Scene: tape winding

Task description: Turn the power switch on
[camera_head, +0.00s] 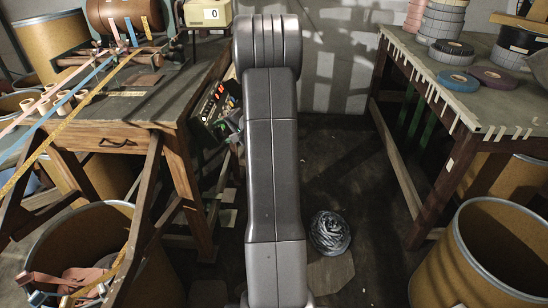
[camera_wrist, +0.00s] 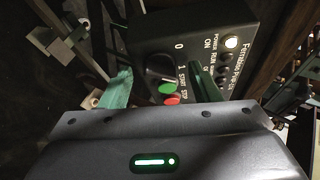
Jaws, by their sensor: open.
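A black control box (camera_wrist: 205,42) fills the upper middle of the wrist view. On its face is a dark rotary switch knob (camera_wrist: 160,69) with marks 0 and 1 beside it. I cannot tell surely which mark it points to. My gripper (camera_wrist: 159,70) is open, with one green finger left of the knob and the other right of it. Whether they touch it is unclear. In the head view the box (camera_head: 209,107) shows beside the left table, partly behind my arm, which hides most of the gripper.
A green button (camera_wrist: 168,88) and a red button (camera_wrist: 172,99) sit close to the knob. A white lamp (camera_wrist: 231,42) is lit. The wooden table (camera_head: 115,138) is left of my arm; another table (camera_head: 470,95) is right. Barrels (camera_head: 495,255) stand on the floor.

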